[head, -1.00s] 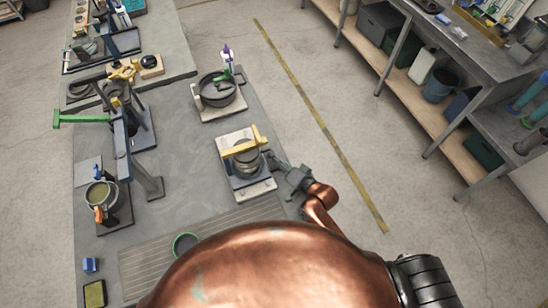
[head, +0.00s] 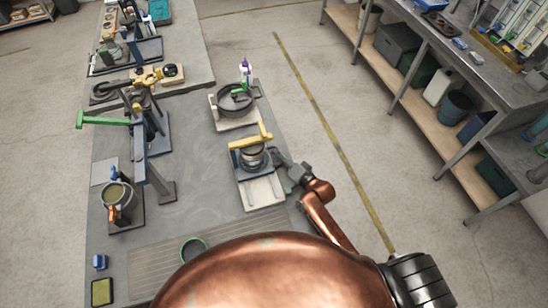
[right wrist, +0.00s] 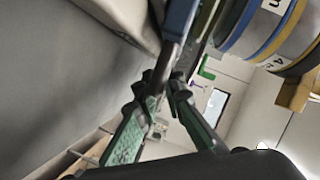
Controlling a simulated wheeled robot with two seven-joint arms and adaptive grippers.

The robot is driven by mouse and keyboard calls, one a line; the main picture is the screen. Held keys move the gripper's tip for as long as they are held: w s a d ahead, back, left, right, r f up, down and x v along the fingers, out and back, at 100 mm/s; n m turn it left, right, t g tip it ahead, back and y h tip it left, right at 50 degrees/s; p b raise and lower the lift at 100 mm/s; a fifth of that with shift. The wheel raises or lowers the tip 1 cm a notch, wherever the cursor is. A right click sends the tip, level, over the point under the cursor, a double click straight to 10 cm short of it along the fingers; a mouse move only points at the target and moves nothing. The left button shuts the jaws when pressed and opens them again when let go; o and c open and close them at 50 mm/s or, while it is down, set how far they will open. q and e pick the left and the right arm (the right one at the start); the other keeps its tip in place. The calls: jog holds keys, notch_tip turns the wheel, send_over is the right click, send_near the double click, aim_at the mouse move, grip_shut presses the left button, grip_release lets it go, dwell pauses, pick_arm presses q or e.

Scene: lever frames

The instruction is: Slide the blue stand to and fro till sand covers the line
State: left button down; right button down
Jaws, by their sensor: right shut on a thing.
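The blue stand (head: 241,174) carries a round grey stack of rings (head: 254,157) under a yellow bar (head: 250,141). It sits at the far end of a pale base board (head: 262,193), whose near part is bare. In the right wrist view the stack shows blue and yellow bands (right wrist: 262,32) with number labels. My right gripper (head: 290,172) is at the stand's right side. Its green-padded fingers (right wrist: 166,88) are shut on a grey piece that seems to belong to the stand, beside a blue edge. Sand and the line cannot be made out. My left gripper is out of view.
A round dark pan (head: 236,101) on a board stands just behind. A green-handled lever frame (head: 105,121) and a grey pot (head: 118,196) stand at left. A green-rimmed cup (head: 193,249) is near the front. The table middle is bare.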

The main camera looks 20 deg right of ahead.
jog(key=shift+w+r, duration=0.1)
jog(key=c, duration=2)
grip_release()
jog(key=shift+w, duration=0.15)
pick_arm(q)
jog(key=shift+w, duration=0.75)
pick_arm(e)
jog(key=v, duration=1.2)
